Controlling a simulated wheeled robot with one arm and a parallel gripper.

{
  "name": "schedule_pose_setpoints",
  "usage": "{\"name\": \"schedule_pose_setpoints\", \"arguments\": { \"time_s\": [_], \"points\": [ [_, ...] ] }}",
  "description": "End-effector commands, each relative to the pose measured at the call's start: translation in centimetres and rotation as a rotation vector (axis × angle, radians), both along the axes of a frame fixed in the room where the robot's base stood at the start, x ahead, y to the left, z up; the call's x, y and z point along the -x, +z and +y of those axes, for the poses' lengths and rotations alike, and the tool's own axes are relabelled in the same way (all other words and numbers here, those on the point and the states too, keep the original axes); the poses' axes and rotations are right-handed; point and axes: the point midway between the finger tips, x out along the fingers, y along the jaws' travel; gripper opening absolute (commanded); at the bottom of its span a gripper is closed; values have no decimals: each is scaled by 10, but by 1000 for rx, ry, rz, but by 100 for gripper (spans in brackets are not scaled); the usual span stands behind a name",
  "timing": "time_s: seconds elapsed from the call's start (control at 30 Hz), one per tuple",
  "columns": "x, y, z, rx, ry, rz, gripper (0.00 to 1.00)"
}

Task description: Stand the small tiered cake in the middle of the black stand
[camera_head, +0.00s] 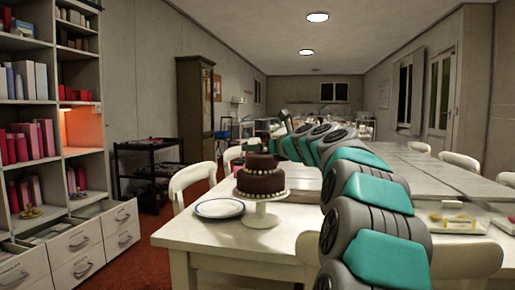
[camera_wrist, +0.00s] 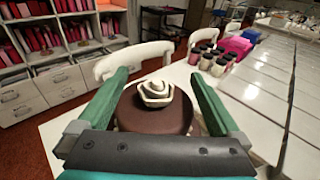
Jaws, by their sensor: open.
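The small tiered cake (camera_head: 261,184) is chocolate brown with white beads round its base. In the head view it stands upright on a pale footed stand (camera_head: 261,214) near the table's left end. In the wrist view its brown top (camera_wrist: 153,111) and a white rosette (camera_wrist: 156,93) show between my fingers. My gripper (camera_wrist: 160,76) is open, with one green finger on each side of the cake's top; I cannot tell whether they touch it. In the head view my arm reaches over to the cake from the right. I cannot make out a black stand in either view.
A white plate with a blue rim (camera_head: 219,208) lies left of the cake. Chairs (camera_head: 192,181) line the white table (camera_head: 190,237). Several jars (camera_wrist: 211,62) stand beyond the cake. A clear box (camera_head: 455,219) sits at right. Open drawers (camera_head: 90,209) are at left.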

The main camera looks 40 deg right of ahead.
Motion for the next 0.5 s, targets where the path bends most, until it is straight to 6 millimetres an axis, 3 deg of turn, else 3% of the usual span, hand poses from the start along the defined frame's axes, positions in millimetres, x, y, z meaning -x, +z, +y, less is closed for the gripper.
{"name": "schedule_pose_setpoints", "arguments": {
  "time_s": [0.3, 0.5],
  "points": [
    [58, 10, 5, -3, 0, -1, 100],
    [86, 13, 7, -1, -1, -1, 100]
  ]
}}
